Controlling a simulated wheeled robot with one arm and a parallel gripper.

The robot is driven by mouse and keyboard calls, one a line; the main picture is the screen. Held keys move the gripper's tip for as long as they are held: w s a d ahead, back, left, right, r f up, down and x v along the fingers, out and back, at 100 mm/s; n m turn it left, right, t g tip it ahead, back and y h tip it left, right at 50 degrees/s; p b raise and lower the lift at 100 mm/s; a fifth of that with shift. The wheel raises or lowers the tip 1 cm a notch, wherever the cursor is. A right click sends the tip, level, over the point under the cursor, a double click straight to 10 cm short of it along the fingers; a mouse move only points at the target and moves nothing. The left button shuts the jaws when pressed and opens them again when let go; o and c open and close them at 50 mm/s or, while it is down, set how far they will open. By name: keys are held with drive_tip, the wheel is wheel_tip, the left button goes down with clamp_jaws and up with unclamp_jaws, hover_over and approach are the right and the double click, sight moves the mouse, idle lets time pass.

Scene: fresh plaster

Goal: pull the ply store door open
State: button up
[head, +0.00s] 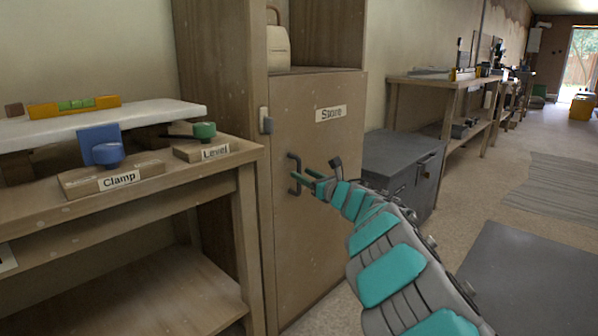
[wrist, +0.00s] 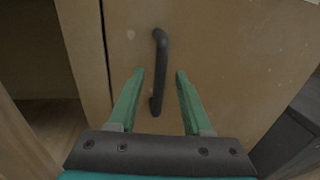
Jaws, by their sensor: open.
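The ply store door (head: 320,200) is a tan plywood panel with a small sign on its upper part, and it looks closed in its cabinet. Its dark bar handle (head: 294,174) stands upright near the door's left edge. My gripper (head: 312,180) is in front of the door, close to the handle. In the wrist view the handle (wrist: 159,72) runs up between the two green fingers of my gripper (wrist: 159,78), which are spread apart. The fingers do not appear to touch it. How deep the handle lies between them is hard to tell.
A workbench (head: 210,168) with labelled clamp and level stands left of the door. A grey chest (head: 402,160) stands just right of it. A bag (head: 278,46) sits on the shelf above. Open floor (head: 470,190) lies to the right, with a dark mat (head: 530,270).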

sight(300, 172)
drive_tip(key=shift+x, duration=1.55)
drive_tip(key=shift+c, duration=0.2)
clamp_jaws()
